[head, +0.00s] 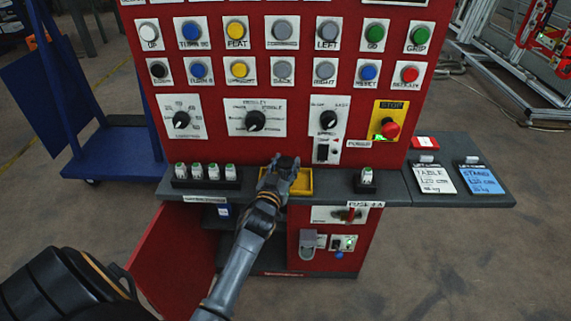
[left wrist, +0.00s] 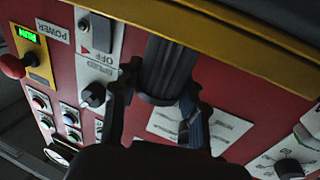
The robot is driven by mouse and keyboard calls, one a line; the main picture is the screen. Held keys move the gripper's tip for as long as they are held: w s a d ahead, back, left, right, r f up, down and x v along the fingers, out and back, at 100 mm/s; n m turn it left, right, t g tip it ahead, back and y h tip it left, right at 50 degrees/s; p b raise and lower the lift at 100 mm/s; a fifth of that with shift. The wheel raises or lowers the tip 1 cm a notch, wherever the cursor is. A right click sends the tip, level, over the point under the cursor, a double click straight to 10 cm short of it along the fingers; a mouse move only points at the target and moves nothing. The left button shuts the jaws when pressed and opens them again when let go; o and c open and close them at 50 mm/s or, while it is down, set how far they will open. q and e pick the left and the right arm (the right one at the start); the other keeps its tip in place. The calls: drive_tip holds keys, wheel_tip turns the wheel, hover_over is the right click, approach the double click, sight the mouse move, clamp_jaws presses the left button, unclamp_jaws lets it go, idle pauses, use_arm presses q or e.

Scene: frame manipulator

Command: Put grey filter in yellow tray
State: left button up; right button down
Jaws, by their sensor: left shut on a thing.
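The yellow tray (head: 306,183) sits on the dark grey shelf of the red panel, partly hidden behind my left gripper. My left gripper (head: 278,168) is at the left part of the tray. In the left wrist view, the gripper (left wrist: 160,88) is shut on a dark grey ribbed cylinder, the grey filter (left wrist: 165,60). The yellow tray's rim (left wrist: 235,30) runs across the top of that view, close to the filter. I cannot tell whether the filter touches the tray. My right gripper is not in view.
Several white-and-green small items in a black holder (head: 206,184) stand left of the tray. A single similar one (head: 366,178) stands to the right. The red panel (head: 275,135) with buttons and knobs rises behind. An open red door (head: 175,255) hangs below the shelf.

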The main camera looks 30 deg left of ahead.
use_arm(q)
drive_tip(key=o, duration=1.1)
drive_tip(key=shift+f, duration=0.15)
drive_tip(key=shift+o, duration=0.2)
drive_tip(key=shift+s, duration=0.15)
drive_tip(key=v, duration=1.1)
drive_tip(key=s+d+f+m+g+h, duration=0.1)
drive_tip(key=s+d+f+g, duration=0.15)
drive_tip(key=f, duration=0.75)
drive_tip(key=s+d+f+m+g+h, duration=0.1)
drive_tip(key=s+d+f+g+h, duration=0.2)
drive_tip(key=f, duration=0.8)
drive_tip(key=s+d+f+m+g, duration=0.1)
drive_tip(key=s+d+f, duration=0.25)
drive_tip(key=f, duration=0.65)
drive_tip(key=s+d+f+m+g+h, duration=0.1)
drive_tip(key=s+d+f+g, duration=0.15)
drive_tip(key=s+f, duration=0.6)
drive_tip(key=s+d+f+m+g, duration=0.1)
drive_tip(key=s+f+g, duration=0.2)
drive_tip(key=s+f, duration=0.55)
drive_tip(key=s+f+g, duration=0.2)
drive_tip(key=s, duration=0.6)
drive_tip(key=s+a+f+g, duration=0.1)
drive_tip(key=s+f+g, duration=0.1)
drive_tip(key=s, duration=0.6)
drive_tip(key=shift+a+f+m, duration=0.3)
drive_tip(key=shift+f+m, duration=0.1)
drive_tip(key=shift+f, duration=0.05)
